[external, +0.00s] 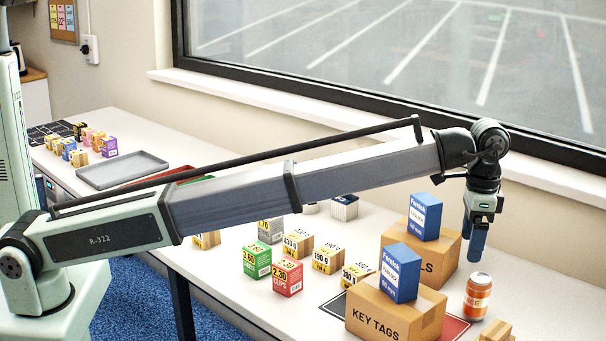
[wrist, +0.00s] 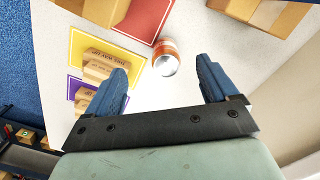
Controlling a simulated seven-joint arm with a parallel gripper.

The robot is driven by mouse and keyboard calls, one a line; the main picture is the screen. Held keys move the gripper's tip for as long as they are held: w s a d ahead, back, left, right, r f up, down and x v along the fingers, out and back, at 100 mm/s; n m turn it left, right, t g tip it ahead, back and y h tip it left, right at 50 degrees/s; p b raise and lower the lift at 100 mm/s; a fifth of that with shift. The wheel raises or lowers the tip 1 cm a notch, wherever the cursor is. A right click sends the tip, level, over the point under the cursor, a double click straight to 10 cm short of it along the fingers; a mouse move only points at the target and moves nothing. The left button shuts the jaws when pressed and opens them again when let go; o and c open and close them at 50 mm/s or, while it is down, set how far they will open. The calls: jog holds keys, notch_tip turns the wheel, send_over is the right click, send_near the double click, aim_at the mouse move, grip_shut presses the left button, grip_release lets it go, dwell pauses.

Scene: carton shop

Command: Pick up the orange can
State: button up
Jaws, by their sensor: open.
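The orange can (external: 478,297) stands upright on the white table near the right end, just right of the "KEY TAGS" carton. In the wrist view the orange can (wrist: 166,58) shows its silver top, between and beyond the two fingertips. My gripper (external: 477,240) hangs pointing down above the table, higher than the can and apart from it. In the wrist view its blue fingers (wrist: 164,82) are spread wide with nothing between them.
The "KEY TAGS" carton (external: 384,314) with a blue box (external: 400,276) on top stands close left of the can. Another carton (external: 449,247) with a blue box (external: 425,216) stands behind. Small tan boxes (external: 496,332) sit in front. White table (wrist: 205,35) is bare right of the can.

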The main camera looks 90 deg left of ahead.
aim_at(478, 277)
jog(key=m, duration=0.1)
jog(key=w+m, duration=0.1)
jog(key=m, duration=0.1)
jog(key=shift+w+r+m, duration=0.2)
jog(key=shift+w+m, duration=0.1)
jog(key=m, duration=0.9)
jog(key=w+m, duration=0.1)
jog(key=m, duration=0.3)
jog(key=shift+m, duration=0.4)
notch_tip(478, 277, down, 8)
jog(key=shift+f, duration=0.1)
jog(key=shift+w+f, duration=0.2)
jog(key=shift+f, duration=1.2)
jog(key=shift+w+f, duration=0.15)
jog(key=shift+f, duration=1.25)
jog(key=shift+c, duration=0.4)
jog(key=c, duration=1)
